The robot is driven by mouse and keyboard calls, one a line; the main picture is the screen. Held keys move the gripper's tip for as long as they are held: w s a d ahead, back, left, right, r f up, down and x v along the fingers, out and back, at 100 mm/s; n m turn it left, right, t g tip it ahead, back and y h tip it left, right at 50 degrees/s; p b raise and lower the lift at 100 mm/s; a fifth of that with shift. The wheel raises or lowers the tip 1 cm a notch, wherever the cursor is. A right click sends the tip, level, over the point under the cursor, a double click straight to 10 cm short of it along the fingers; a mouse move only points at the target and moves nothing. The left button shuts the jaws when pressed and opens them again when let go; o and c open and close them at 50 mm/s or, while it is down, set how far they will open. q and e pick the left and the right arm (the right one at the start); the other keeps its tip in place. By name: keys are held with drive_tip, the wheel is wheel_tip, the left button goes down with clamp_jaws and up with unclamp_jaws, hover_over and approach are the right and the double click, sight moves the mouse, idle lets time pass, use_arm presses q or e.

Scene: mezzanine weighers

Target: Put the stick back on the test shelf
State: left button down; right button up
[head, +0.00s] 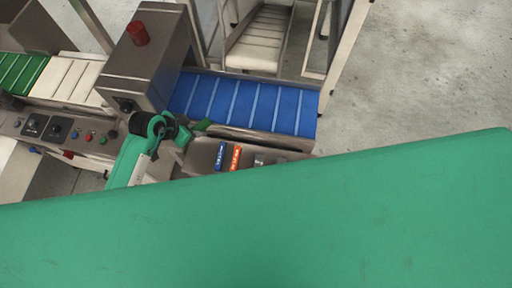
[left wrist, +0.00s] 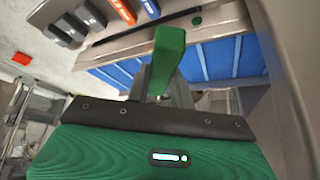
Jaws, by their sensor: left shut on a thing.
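My left gripper (head: 186,134) is shut on a green stick (head: 203,125) at the near edge of the blue belt. In the left wrist view the green stick (left wrist: 168,55) stands out beyond the fingers (left wrist: 162,95), which grip its lower end. The test shelf (head: 200,157) seems to be the grey ledge just right of and below the gripper. It carries a blue stick (head: 221,156) and an orange stick (head: 235,157). In the left wrist view the stick appears apart from the shelf's pieces. My right gripper is not in view.
The blue belt (head: 245,102) runs behind the shelf. A grey housing with a red beacon (head: 138,33) stands left of it. A control panel (head: 62,130) with buttons lies at the left. Open concrete floor (head: 420,75) is at the right.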

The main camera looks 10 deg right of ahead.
use_arm(q)
drive_tip(key=shift+s+a, duration=0.25)
drive_tip(key=shift+a, duration=0.05)
drive_tip(key=shift+a+f, duration=0.1)
drive_tip(key=shift+f, duration=0.2)
drive_tip(key=f+p, duration=0.1)
drive_tip(key=f, duration=0.6)
drive_tip(key=f+p, duration=0.1)
drive_tip(key=f, duration=0.7)
drive_tip(key=shift+w+d, duration=0.1)
drive_tip(key=shift+d, duration=0.1)
drive_tip(key=shift+f, duration=2.2)
drive_tip(key=c, duration=1.2)
unclamp_jaws()
drive_tip(key=shift+a+r, duration=0.1)
drive_tip(key=shift+s+a+r, duration=0.2)
drive_tip(key=shift+s+r, duration=0.05)
drive_tip(key=shift+r, duration=0.25)
drive_tip(key=b+v, duration=0.1)
drive_tip(key=v, duration=0.9)
drive_tip(key=shift+a+r, duration=0.2)
drive_tip(key=shift+r, duration=0.1)
